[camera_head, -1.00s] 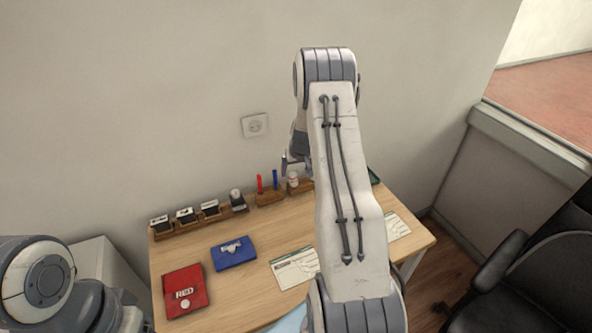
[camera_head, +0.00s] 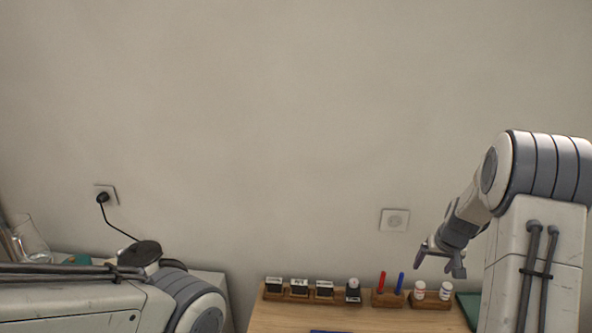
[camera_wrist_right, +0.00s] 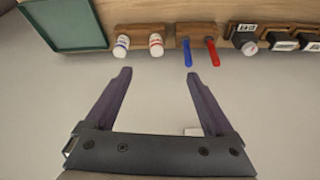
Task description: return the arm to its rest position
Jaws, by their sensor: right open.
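My right arm stands at the right of the head view, with its right gripper (camera_head: 439,264) above the back right part of the wooden counter (camera_head: 262,321). In the right wrist view the right gripper (camera_wrist_right: 157,82) has its two dark fingers wide apart with nothing between them. My left arm reaches in low at the left of the head view; its gripper is not visible there.
At the counter's back stand several stamps (camera_head: 299,287), a red pen (camera_head: 382,280) and blue pen (camera_head: 399,282) in a holder, and two white bottles (camera_head: 420,289). A green tray (camera_wrist_right: 65,22) lies beside them. A glass (camera_head: 31,240) stands far left.

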